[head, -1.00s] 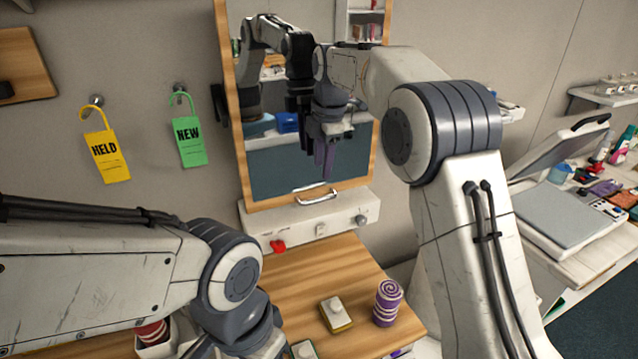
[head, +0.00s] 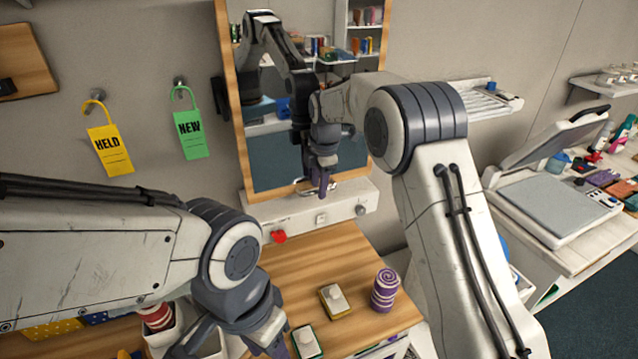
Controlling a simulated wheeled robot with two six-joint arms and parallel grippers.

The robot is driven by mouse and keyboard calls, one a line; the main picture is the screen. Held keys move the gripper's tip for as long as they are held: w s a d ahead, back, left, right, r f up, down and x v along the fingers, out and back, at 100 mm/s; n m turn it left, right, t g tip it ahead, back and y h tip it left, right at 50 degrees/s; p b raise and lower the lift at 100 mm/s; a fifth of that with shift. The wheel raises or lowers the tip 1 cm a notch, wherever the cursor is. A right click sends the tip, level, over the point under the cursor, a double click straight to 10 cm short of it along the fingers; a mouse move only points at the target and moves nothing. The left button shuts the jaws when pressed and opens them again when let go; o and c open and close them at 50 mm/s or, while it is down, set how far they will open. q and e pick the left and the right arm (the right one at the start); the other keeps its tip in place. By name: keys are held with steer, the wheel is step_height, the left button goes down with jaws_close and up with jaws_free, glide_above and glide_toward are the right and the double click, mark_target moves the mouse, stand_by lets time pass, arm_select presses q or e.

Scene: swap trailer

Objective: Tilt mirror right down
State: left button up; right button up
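The mirror (head: 268,160) hangs on the wall in a wooden frame, above a white ledge with small knobs. A metal handle (head: 334,187) sits at the mirror's lower edge, partly hidden by my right gripper. My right gripper (head: 323,189) points down in front of the mirror's lower edge, its purple fingers over the handle. I cannot tell whether they touch or grip it. My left gripper (head: 234,346) is low over the wooden table, its fingers spread apart, with no object visible between them.
The wooden table (head: 335,262) bears a purple swirled cylinder (head: 385,290) and a white-and-yellow block (head: 334,299). Yellow (head: 111,151) and green (head: 190,135) tags hang at left. A flat press (head: 557,205) stands at right.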

jaws_close()
stand_by(1.3)
